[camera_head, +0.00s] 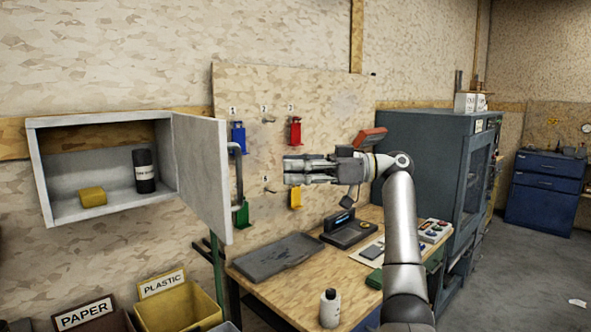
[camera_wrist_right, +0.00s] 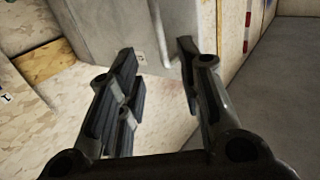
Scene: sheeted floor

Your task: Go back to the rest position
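My right gripper (camera_head: 300,170) is raised in front of the pegboard, above the workbench, with its fingers pointing left toward the open cabinet door. In the right wrist view its fingers (camera_wrist_right: 158,75) are spread apart with nothing between them. A grey surface with a bar-like handle shows beyond the fingertips; it looks like the cabinet door (camera_wrist_right: 100,25). My left gripper is not in view.
The wall cabinet (camera_head: 38,170) holds a yellow block (camera_head: 93,196) and a dark bottle (camera_head: 144,171); its door (camera_head: 200,165) stands open. The workbench (camera_head: 290,290) bears a tray (camera_head: 278,257), a scale (camera_head: 348,232) and a white bottle (camera_head: 329,308). A large grey machine (camera_head: 430,145) stands right.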

